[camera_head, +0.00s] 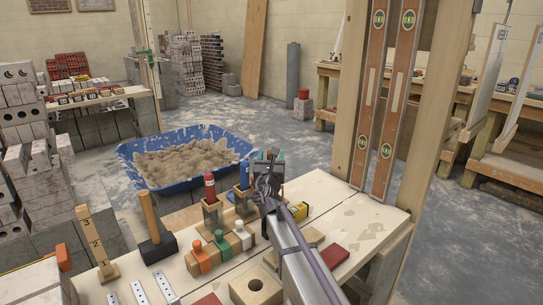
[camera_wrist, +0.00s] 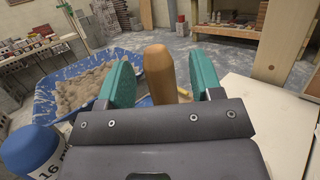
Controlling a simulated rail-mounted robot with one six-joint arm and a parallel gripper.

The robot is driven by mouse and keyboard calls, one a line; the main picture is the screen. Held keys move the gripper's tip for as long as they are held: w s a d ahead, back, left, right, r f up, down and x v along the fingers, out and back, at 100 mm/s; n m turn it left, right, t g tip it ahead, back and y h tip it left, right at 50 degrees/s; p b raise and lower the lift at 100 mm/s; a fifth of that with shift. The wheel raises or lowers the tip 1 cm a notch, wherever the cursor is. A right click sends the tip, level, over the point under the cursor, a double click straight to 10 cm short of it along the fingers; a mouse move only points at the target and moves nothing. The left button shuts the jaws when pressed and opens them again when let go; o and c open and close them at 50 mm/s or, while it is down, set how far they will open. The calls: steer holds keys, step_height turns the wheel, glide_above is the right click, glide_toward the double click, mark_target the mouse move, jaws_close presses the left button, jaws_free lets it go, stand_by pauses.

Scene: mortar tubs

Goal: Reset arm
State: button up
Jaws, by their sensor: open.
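My gripper (camera_head: 268,158) is above the workbench, near its back edge, at the end of my arm reaching in from the front. In the wrist view its two teal fingers (camera_wrist: 160,82) are spread apart. An upright brown, rounded wooden handle (camera_wrist: 158,72) shows between them, with gaps on both sides; I cannot tell its distance or what it belongs to. A blue-capped cylinder marked 16 (camera_wrist: 32,150) stands left of the gripper, and a blue-topped one (camera_head: 243,174) is beside the gripper in the head view.
A blue mortar tub (camera_head: 130,153) holds sand-coloured material behind the bench. A red-topped cylinder (camera_head: 210,184), a mallet (camera_head: 156,240) and several coloured-capped pieces stand on the bench (camera_head: 345,213). A wooden post with spirit levels (camera_head: 372,95) rises at right.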

steer(key=b+v, duration=0.2)
steer(key=v, duration=0.6)
steer(key=s+d+f+m+g+h+p, duration=0.1)
steer(key=s+d+f+m+g+h, duration=0.15)
steer(key=d+m, duration=0.65)
steer(key=s+d+f+m+g+h+p, duration=0.15)
steer(key=s+d+m+g+h, duration=0.35)
steer(key=d, duration=0.6)
steer(key=s+d+f+m+g+h+p, duration=0.1)
steer(key=d+f+m+g+h, duration=0.15)
steer(key=d+m, duration=0.7)
steer(key=s+d+f+m+g+y, duration=0.1)
steer(key=s+d+f+m+g, duration=0.3)
steer(key=s+d+m, duration=0.15)
steer(key=s+a+f+m+g+y+b, duration=0.3)
steer(key=s+a+f+m+g+y, duration=0.45)
steer(key=s+f, duration=0.5)
steer(key=s+a+r+p, duration=0.1)
steer(key=r+p, duration=1.6)
steer(key=s+a+r+y+p, duration=0.1)
steer(key=s+a+r+p, duration=0.1)
steer(key=r+p, duration=1.5)
steer(key=shift+a+r, duration=0.15)
steer(key=shift+r, duration=0.5)
